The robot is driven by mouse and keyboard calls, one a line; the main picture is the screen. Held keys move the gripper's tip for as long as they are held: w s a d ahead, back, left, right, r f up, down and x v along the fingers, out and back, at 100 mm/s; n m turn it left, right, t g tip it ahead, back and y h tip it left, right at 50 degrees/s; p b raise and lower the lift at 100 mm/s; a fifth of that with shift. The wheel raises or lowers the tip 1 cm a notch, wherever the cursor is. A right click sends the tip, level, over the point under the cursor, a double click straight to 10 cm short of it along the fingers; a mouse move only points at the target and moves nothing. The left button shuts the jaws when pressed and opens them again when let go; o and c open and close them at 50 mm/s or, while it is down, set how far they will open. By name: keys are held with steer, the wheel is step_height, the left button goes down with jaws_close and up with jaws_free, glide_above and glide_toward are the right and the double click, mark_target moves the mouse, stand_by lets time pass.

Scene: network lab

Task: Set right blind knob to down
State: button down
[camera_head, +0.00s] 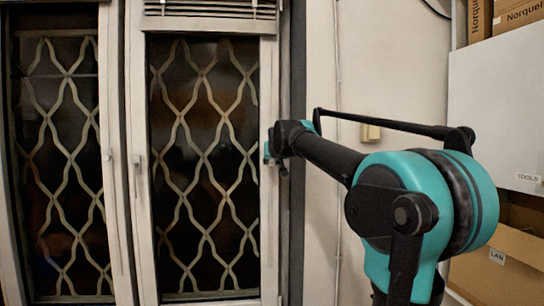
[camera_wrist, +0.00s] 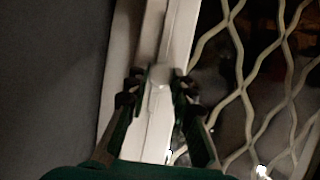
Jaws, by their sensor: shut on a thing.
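The right blind knob is a small pale, whitish piece (camera_wrist: 160,74) on the white window frame, seen in the wrist view between my fingertips. My gripper (camera_wrist: 159,86) is shut on it, with one dark finger on each side. In the head view my gripper (camera_head: 272,150) is at the right edge of the right window's frame and hides the knob. The right blind (camera_head: 210,9) is a raised stack of pale slats at the top of the right window.
The right window (camera_head: 203,160) has a pale lattice grille over dark glass, with a handle (camera_head: 137,163) on its left frame. The left window (camera_head: 60,170) is similar. A light switch (camera_head: 371,132) is on the wall.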

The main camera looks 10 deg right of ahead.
glide_toward(270, 262)
steer(key=x, duration=0.4)
steer(key=shift+w+d+f, duration=0.1)
steer(key=shift+w, duration=0.15)
steer(key=c, duration=1.5)
jaws_free()
steer(key=shift+w+f, duration=0.1)
steer(key=shift+o, duration=0.9)
steer(key=v, duration=1.2)
steer(key=s+d+f+g, duration=0.1)
steer(key=s+f+g, duration=0.2)
steer(key=s, duration=0.7)
steer(key=s+d+f+g, duration=0.2)
steer(key=s+f, duration=0.4)
steer(key=s, duration=0.4)
steer(key=s+d+f+g, duration=0.1)
steer(key=s+f+g, duration=0.3)
steer(key=s, duration=0.6)
steer(key=shift+d+f, duration=0.15)
steer(key=shift+f, duration=0.55)
